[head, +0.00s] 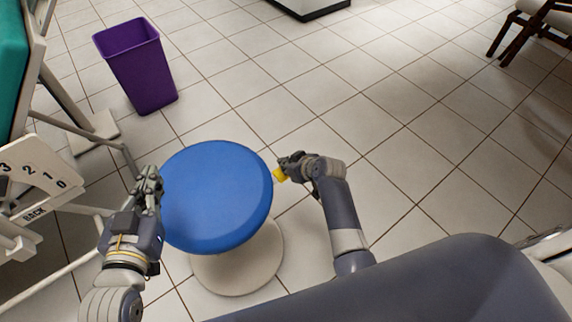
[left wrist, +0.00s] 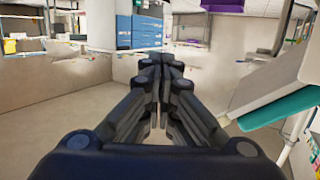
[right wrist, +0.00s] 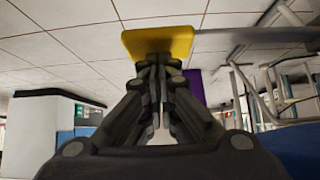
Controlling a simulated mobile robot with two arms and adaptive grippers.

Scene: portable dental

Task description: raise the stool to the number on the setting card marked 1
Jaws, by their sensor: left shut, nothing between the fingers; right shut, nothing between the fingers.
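The stool has a round blue seat (head: 217,195) on a round white base (head: 238,262), at the lower middle of the head view. A yellow paddle (head: 279,175) sticks out at the seat's right side; it also shows large in the right wrist view (right wrist: 157,42). My right gripper (head: 288,167) is shut and empty, with its fingertips right at the paddle. I cannot tell whether they touch it. My left gripper (head: 147,185) is shut and empty beside the seat's left edge. I see no setting card marked 1 and no stool height number in these views.
A white plate (head: 38,178) with numbers and the word BACK is on the teal chair's frame at the left. A purple bin (head: 140,70) stands at the upper left. A brown-legged chair (head: 530,25) is at the upper right. The tiled floor right of the stool is clear.

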